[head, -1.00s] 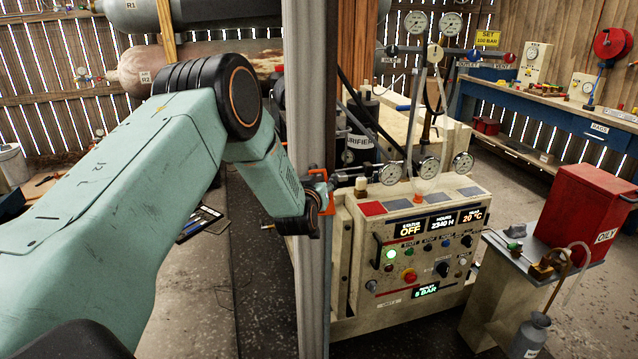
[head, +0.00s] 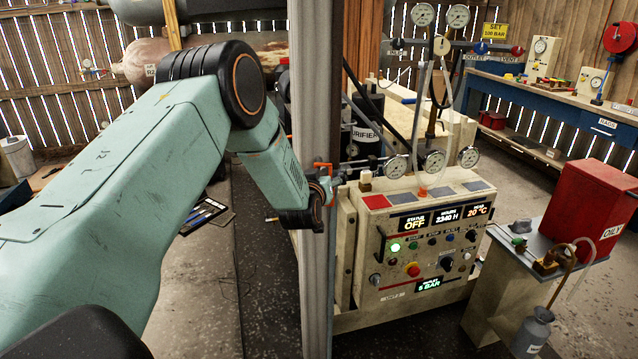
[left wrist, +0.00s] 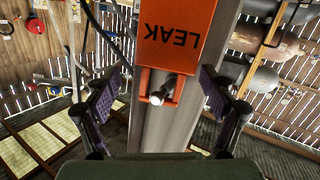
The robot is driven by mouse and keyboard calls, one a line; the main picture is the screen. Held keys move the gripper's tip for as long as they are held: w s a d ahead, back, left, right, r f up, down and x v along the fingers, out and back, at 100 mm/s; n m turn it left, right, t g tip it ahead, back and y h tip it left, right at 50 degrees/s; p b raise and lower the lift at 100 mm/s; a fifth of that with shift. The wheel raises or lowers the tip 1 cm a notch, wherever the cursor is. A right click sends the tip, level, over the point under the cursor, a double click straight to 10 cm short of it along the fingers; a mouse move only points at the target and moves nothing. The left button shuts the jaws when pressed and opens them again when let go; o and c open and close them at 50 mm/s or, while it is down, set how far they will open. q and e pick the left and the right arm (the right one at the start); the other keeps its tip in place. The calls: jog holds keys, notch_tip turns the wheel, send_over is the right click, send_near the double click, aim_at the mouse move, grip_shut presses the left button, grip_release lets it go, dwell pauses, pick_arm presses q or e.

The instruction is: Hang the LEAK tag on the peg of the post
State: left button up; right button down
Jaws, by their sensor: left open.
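The orange LEAK tag (left wrist: 178,40) lies against the grey post (left wrist: 170,138) in the left wrist view, its lettering upside down in that picture. It has a square frame (left wrist: 145,83) at one end. The pale-tipped peg (left wrist: 159,97) shows inside the frame's opening. My left gripper (left wrist: 160,75) is open, with one purple-padded finger on each side of the tag and post, apart from the tag. In the head view my left gripper (head: 322,188) is at the post (head: 316,90), where the tag is mostly hidden. My right gripper is not in view.
The compressor panel (head: 428,245) stands close to the right of the post, with gauges (head: 434,161) above it. A red OILY bin (head: 588,210) stands on a small stand at right. A blue workbench (head: 545,105) lines the right wall. Floor left of the post is mostly clear.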

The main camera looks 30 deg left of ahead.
pick_arm(q)
jog(key=v, duration=1.1)
jog(key=shift+s, duration=0.25)
jog(key=shift+w, duration=0.1)
jog(key=x, duration=1.2)
jog(key=shift+d, duration=0.1)
jog(key=shift+r, duration=0.1)
